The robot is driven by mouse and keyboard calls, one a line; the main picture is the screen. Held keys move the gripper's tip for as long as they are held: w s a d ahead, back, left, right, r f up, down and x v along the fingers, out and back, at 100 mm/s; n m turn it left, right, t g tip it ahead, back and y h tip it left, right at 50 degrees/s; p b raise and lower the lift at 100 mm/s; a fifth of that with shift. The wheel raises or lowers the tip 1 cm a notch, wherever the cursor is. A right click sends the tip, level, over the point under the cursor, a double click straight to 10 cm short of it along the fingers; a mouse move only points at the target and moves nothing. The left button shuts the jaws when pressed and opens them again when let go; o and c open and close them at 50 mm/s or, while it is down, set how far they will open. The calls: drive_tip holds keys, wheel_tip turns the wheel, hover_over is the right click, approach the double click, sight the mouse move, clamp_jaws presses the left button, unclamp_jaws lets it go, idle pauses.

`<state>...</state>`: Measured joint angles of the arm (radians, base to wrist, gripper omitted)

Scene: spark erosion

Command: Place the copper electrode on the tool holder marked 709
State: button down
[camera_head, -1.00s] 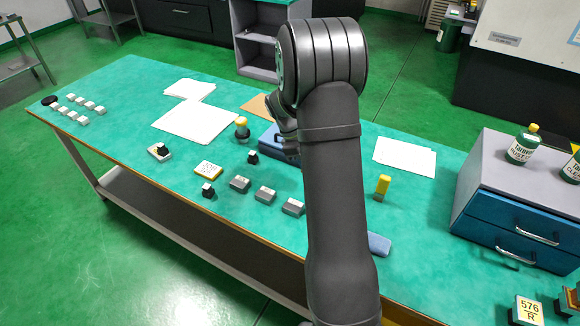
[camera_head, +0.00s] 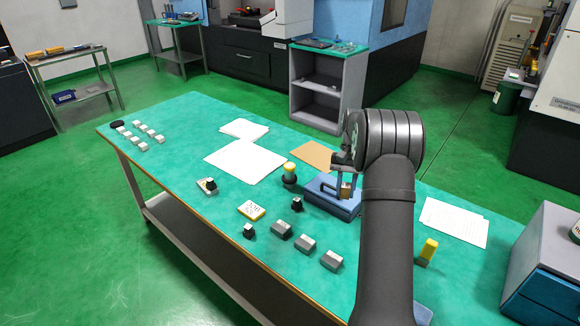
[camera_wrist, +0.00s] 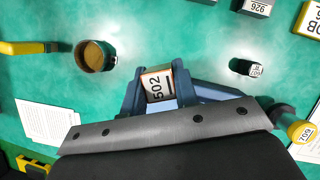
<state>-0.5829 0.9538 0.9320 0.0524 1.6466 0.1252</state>
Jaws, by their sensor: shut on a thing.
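My gripper (camera_wrist: 158,88) is shut on a small block with copper-coloured edges and a white label reading 502, which looks like the copper electrode (camera_wrist: 157,83). In the head view the block (camera_head: 346,190) sits between the fingers of my gripper (camera_head: 345,180), over the blue case. I cannot tell if it touches the case. A round piece with a yellow top marked 709 (camera_wrist: 302,132) stands at the lower right of the wrist view, apart from my gripper. It appears to be the yellow-topped cylinder (camera_head: 290,172) left of the case in the head view.
The blue case (camera_head: 318,199) lies below my gripper. A round dark cup-like thing (camera_wrist: 95,56), a small black-topped piece (camera_head: 297,204) and grey blocks (camera_head: 305,244) stand nearby. A yellow block (camera_head: 427,250) is right of my arm. Papers (camera_head: 244,162) lie farther left.

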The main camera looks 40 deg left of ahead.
drive_tip(key=w+a+r+m+y, duration=0.1)
drive_tip(key=a+m, duration=0.1)
drive_tip(key=m, duration=0.2)
drive_tip(key=w+a+r+m+y, duration=0.1)
drive_tip(key=a+m+y, duration=0.1)
drive_tip(key=m, duration=0.3)
drive_tip(key=w+a+r+m+y, duration=0.1)
drive_tip(key=w+a+m+y, duration=0.1)
drive_tip(key=a+m, duration=0.1)
drive_tip(key=shift+a+r+m+t, duration=0.1)
drive_tip(key=shift+a+m+t, duration=0.25)
drive_tip(key=shift+m, duration=0.35)
drive_tip(key=w+a+r+m+t+y, duration=0.2)
drive_tip(key=w+a+r+m+t, duration=0.3)
drive_tip(key=m, duration=0.9)
hover_over(289, 165)
drive_tip(key=shift+h, duration=0.4)
wheel_tip(289, 165, down, 7)
drive_tip(key=shift+w+d+r, duration=0.1)
drive_tip(key=shift+f, duration=2)
drive_tip(key=shift+f, duration=0.1)
drive_tip(key=c, duration=1.1)
unclamp_jaws()
